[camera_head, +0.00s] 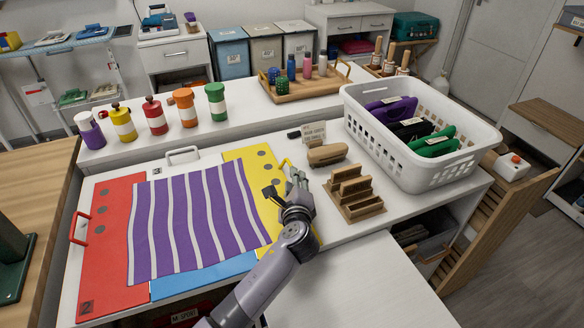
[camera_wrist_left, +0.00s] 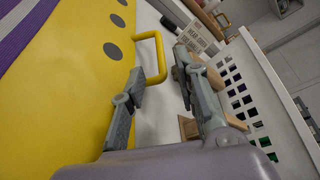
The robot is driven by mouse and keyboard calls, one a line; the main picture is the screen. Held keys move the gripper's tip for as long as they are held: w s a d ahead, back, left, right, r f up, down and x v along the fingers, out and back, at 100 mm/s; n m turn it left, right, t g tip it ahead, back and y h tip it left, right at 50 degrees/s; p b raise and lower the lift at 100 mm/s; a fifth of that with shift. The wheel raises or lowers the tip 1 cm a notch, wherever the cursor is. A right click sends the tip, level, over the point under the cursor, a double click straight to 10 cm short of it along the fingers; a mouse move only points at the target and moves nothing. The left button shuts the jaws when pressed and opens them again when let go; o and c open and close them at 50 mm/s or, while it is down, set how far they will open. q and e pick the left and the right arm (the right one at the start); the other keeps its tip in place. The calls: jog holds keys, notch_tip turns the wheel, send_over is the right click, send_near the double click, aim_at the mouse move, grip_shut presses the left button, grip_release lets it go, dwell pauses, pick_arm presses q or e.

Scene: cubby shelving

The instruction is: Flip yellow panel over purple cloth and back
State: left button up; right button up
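The yellow panel (camera_head: 262,172) lies flat at the right of a set of coloured panels, with grey dots and a yellow handle (camera_wrist_left: 152,45) on its right edge. The purple cloth (camera_head: 195,220), striped white, lies spread over the middle and overlaps the yellow panel's left part. My left gripper (camera_head: 284,186) is over the yellow panel's right edge, just in front of the handle. In the left wrist view its two fingers (camera_wrist_left: 160,78) are apart, with the handle at the left fingertip; I cannot tell if they touch. My right gripper is not in view.
A red panel (camera_head: 100,265) with a red handle lies left and a blue panel (camera_head: 205,275) in front. A wooden slotted rack (camera_head: 355,193) stands close right of my gripper. A white basket (camera_head: 470,150) stands behind it. Several colourful canisters (camera_head: 156,116) line the raised ledge.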

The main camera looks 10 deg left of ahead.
pick_arm(q)
jog(key=x, duration=0.6)
jog(key=shift+w+a, duration=0.1)
jog(key=shift+w, duration=0.2)
jog(key=shift+w+a+f+b, duration=0.15)
jog(key=shift+w+b, duration=0.15)
jog(key=shift+w, duration=0.2)
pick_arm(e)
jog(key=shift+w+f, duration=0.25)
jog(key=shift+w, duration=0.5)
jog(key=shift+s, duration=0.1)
pick_arm(q)
grip_shut()
